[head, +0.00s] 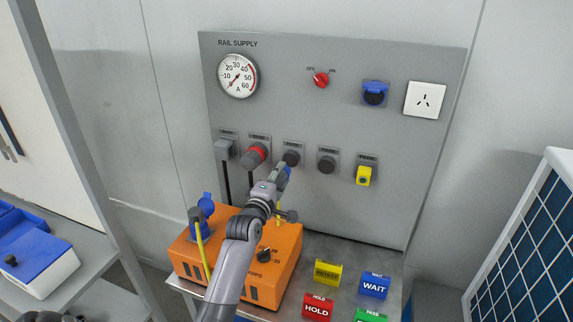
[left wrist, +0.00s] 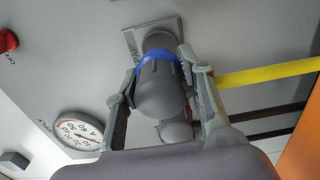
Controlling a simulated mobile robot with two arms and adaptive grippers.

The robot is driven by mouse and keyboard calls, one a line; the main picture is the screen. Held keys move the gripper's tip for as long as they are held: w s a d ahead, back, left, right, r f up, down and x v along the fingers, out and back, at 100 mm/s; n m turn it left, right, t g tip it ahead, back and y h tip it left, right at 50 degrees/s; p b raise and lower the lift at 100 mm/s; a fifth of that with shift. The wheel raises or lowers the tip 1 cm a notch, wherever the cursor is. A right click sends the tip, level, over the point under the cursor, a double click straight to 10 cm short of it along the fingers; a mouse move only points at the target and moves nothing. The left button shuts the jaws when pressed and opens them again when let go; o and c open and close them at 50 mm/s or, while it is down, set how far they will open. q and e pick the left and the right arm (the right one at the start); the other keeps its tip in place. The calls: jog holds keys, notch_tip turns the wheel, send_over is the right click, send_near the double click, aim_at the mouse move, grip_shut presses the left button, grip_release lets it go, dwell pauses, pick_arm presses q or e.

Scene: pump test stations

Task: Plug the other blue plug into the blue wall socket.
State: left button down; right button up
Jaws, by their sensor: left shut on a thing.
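My left gripper (head: 281,176) is shut on a grey plug with a blue ring (left wrist: 165,82), and the fingers (left wrist: 157,98) clasp its sides in the left wrist view. The plug points at the third socket (head: 291,157) in the panel's lower row, whose square plate (left wrist: 136,40) shows behind it. The plug meets or nearly meets this socket; I cannot tell whether it is seated. The blue wall socket (head: 375,93) is at the panel's upper right, with a blue lid. Another grey plug (head: 195,215) with a yellow cable is at the orange box's blue socket. My right gripper is out of view.
The orange box (head: 275,270) stands below the panel (head: 330,60). A grey plug (head: 224,149) and a red-ringed plug (head: 254,157) occupy sockets left of my gripper. A yellow cable (left wrist: 265,72) and dark cables run nearby. Coloured blocks such as WAIT (head: 374,286) stand front right.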

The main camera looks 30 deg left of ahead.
pick_arm(q)
jog(key=w+d+r+m+h+p, duration=0.1)
jog(key=w+d+r+m+p, duration=0.15)
jog(key=d+r, duration=0.3)
jog(key=w+d+r+m+h+p, duration=0.1)
jog(key=w+d+r+m, duration=0.1)
jog(key=d+r+m, duration=0.3)
jog(key=m+y+p, duration=0.2)
jog(key=m+p, duration=0.1)
jog(key=m, duration=0.3)
send_near(374, 96)
jog(key=shift+x, duration=2.8)
jog(key=shift+w+a+b, duration=0.15)
jog(key=shift+w+b, duration=0.4)
jog(key=shift+b, duration=0.1)
jog(key=shift+r, duration=0.1)
jog(key=c, duration=1)
grip_release()
jog(key=shift+o, duration=0.2)
jog(key=shift+s, duration=0.1)
